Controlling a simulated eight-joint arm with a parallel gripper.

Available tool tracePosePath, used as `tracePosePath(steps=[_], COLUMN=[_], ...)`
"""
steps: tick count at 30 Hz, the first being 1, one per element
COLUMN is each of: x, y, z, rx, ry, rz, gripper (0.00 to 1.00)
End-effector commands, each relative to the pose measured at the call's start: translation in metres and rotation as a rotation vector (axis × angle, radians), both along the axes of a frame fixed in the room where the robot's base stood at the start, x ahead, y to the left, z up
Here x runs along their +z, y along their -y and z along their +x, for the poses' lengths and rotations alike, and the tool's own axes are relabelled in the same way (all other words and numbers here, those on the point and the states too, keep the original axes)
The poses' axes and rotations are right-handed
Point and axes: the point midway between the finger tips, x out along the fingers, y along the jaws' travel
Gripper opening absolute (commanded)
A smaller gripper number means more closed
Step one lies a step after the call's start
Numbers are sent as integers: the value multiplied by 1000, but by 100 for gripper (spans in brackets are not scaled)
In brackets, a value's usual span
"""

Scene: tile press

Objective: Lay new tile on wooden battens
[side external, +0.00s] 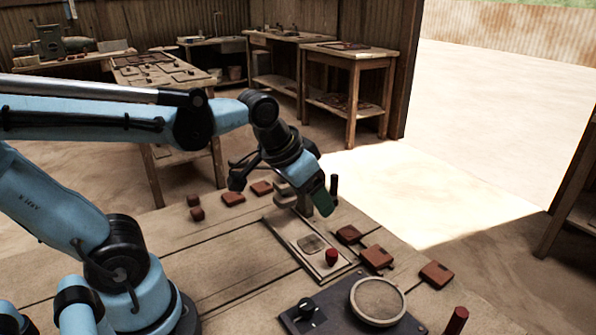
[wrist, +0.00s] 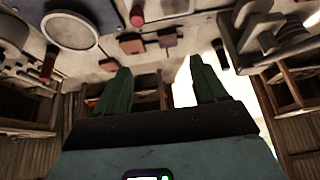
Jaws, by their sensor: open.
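My gripper (side external: 318,198) hangs over the workbench by the far end of the press, fingers pointing down. In the wrist view its two green fingers (wrist: 160,64) stand wide apart with nothing between them. Red-brown tiles lie to the right of the press: a near one (side external: 436,274), a middle one (side external: 377,258) and a far one (side external: 348,234). They also show beyond the fingers in the wrist view (wrist: 133,46). The press (side external: 312,265) is a pale framed bed with a grey plate and a red knob (side external: 332,256). I cannot clearly make out the battens.
More red-brown pieces (side external: 233,199) lie left of the press. A round pale disc (side external: 378,300) sits on a dark plate at the front, near a red cylinder (side external: 456,320). A black post (side external: 334,185) stands close beside my gripper. Other tables stand behind.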

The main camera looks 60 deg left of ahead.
Motion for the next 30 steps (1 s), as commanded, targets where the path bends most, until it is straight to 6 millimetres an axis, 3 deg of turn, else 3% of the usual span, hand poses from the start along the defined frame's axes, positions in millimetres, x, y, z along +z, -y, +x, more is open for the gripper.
tracePosePath(steps=[3, 9, 30], x=[-10, -18, -18], y=[2, 3, 3], z=[-16, -26, -27], rx=[-1, -1, -1], ry=[65, 122, 127], rz=[-2, -4, -4], gripper=[71, 71, 71])
